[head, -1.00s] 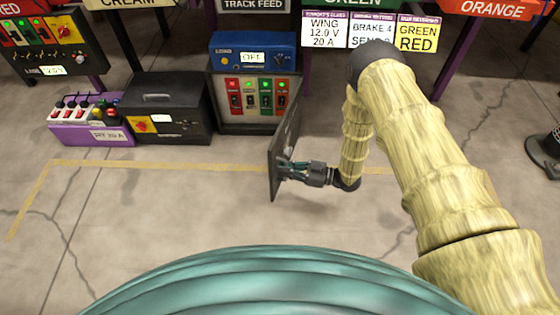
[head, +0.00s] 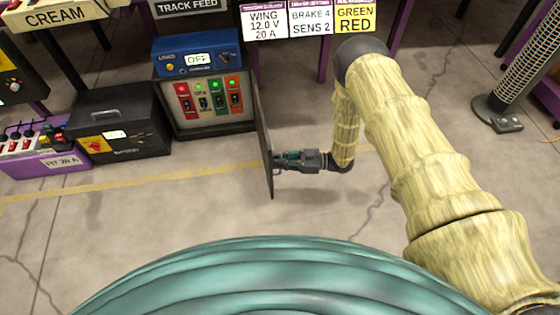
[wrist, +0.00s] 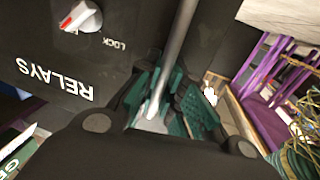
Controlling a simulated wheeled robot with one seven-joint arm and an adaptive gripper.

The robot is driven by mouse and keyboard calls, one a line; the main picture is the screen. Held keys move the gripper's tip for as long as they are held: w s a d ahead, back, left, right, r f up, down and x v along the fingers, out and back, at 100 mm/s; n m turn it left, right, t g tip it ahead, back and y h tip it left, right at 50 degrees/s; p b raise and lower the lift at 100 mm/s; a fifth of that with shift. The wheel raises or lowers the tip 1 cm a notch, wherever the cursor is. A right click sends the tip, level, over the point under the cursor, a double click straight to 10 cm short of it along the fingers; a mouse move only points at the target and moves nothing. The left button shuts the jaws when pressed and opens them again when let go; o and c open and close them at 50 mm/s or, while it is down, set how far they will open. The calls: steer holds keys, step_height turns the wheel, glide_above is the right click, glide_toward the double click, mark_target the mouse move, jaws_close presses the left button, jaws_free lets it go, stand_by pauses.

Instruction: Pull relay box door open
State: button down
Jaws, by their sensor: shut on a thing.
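The relay box (head: 184,122) stands on the floor under the blue LOAD unit, with its row of coloured switches in plain view. Its dark door (head: 264,140) stands open, swung outward from the box's right side and seen nearly edge-on. My gripper (head: 283,161) is at the door's outer face. In the wrist view, the gripper (wrist: 172,108) is shut on a grey bar handle (wrist: 178,50) on the door. The door's face (wrist: 62,68) there shows the word RELAYS and a white knob with a red mark beside LOCK.
A black battery box (head: 118,128) and a purple switch box (head: 40,158) stand left of the relay box. A blue LOAD unit (head: 196,52) sits on top. A tower heater or fan (head: 520,75) stands at right. The floor in front is clear.

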steer(key=c, duration=1.5)
jaws_free()
steer(key=d, duration=1.2)
steer(key=shift+s, duration=0.1)
steer(key=shift+f, duration=0.1)
